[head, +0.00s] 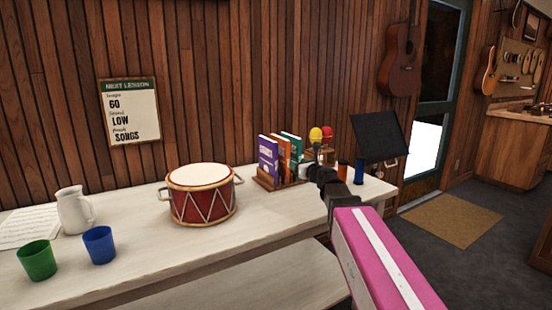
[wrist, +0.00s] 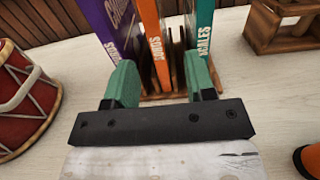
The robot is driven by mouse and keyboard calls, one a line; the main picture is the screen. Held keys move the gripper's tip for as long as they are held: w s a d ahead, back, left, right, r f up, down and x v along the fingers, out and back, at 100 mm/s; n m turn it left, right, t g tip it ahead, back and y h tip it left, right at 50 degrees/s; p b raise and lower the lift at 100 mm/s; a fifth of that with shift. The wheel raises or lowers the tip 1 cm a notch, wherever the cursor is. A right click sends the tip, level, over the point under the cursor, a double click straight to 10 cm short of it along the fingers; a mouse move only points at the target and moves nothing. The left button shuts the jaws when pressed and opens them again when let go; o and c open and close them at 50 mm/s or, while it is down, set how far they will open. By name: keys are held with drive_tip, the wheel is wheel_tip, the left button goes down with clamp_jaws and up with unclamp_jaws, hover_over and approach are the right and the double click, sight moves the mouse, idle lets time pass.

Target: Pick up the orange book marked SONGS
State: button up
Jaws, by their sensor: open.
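The orange book marked SONGS (wrist: 153,40) stands upright in a wooden rack (head: 266,183), between a purple book (wrist: 112,28) and a teal book marked SCALES (wrist: 201,35). In the head view the orange book (head: 282,152) shows at the back of the white table. My gripper (wrist: 160,82) is open and empty, its two green fingers spread in front of the rack. In the wrist view the orange spine lies between the fingers, slightly beyond them. I cannot tell whether either finger touches a book. The lower part of the books is partly hidden by the fingers.
A red and white drum (head: 203,203) stands left of the rack. Red and yellow shakers (head: 316,135) in a wooden holder stand to its right, near a black music stand (head: 379,137). Two cups and a white jug (head: 74,210) are at the table's left end.

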sight(284, 158)
drive_tip(key=shift+s+a+x, duration=0.1)
drive_tip(key=shift+a+x, duration=0.05)
drive_tip(key=shift+x, duration=2.45)
drive_tip(key=shift+s+a+x, duration=0.1)
drive_tip(key=shift+a+x, duration=0.05)
drive_tip(key=shift+x, duration=2.45)
drive_tip(key=shift+s+f, duration=0.1)
drive_tip(key=shift+f, duration=0.05)
clamp_jaws()
